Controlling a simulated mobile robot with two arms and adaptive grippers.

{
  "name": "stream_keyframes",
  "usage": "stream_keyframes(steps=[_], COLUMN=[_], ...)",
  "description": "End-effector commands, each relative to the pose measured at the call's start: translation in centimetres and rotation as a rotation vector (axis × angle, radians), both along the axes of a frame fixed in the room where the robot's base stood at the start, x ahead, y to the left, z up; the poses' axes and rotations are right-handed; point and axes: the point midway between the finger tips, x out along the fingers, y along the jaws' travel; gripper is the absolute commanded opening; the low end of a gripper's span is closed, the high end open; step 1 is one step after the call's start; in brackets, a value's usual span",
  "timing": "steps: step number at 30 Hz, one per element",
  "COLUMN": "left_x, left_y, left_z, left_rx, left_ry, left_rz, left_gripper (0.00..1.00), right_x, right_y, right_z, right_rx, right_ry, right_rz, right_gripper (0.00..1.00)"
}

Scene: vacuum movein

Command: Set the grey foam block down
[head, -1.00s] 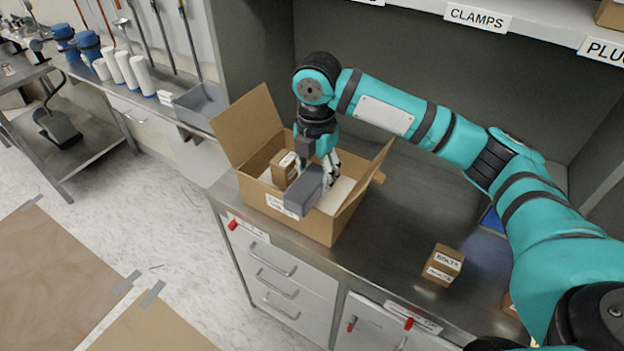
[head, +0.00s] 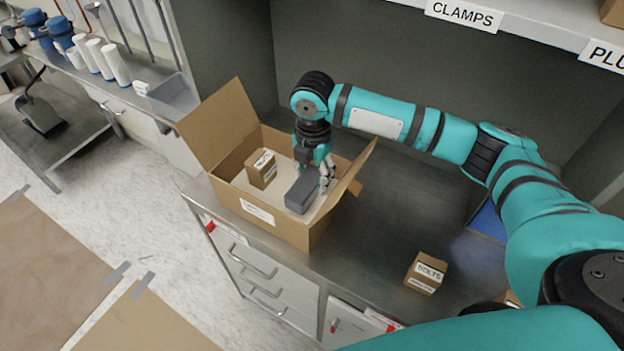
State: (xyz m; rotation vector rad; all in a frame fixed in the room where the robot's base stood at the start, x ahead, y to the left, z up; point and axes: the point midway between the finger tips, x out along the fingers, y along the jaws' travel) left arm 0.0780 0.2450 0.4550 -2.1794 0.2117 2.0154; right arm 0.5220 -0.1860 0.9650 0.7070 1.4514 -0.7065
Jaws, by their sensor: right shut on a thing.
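The grey foam block (head: 301,194) is inside the open cardboard box (head: 290,233), in its right half. My right gripper (head: 325,178) points down into the box and is shut on the block at its upper right end. I cannot tell whether the block touches the box floor. A small labelled brown carton (head: 262,169) stands in the box to the left of the block, apart from it. My left gripper is not in view.
The box stands on a metal counter (head: 380,240) with its flaps raised at left and right. Another small carton (head: 426,272) sits on the counter at right. A grey bin (head: 174,98) is at left. The counter between box and carton is clear.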

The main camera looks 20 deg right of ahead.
Motion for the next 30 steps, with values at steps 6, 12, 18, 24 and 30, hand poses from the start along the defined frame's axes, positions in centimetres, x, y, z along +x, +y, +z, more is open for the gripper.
stream_keyframes(steps=[6,12,18,24,30], left_x=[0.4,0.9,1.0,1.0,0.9], left_y=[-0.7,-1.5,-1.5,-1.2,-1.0], left_z=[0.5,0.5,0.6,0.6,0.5], left_rx=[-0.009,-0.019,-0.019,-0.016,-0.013], left_ry=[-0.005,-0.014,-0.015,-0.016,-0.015], left_rz=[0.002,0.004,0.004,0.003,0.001], left_gripper=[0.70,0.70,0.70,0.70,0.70], right_x=[-0.1,-0.1,-0.1,0.0,0.0], right_y=[0.0,0.0,0.1,0.0,0.0], right_z=[-2.6,-2.7,-2.9,-2.9,-2.7], right_rx=[0.000,0.001,0.001,0.001,0.000], right_ry=[0.003,0.001,0.001,0.001,0.000], right_rz=[0.000,0.001,0.001,0.000,0.000], right_gripper=[0.30,0.30,0.57,0.70,0.70])
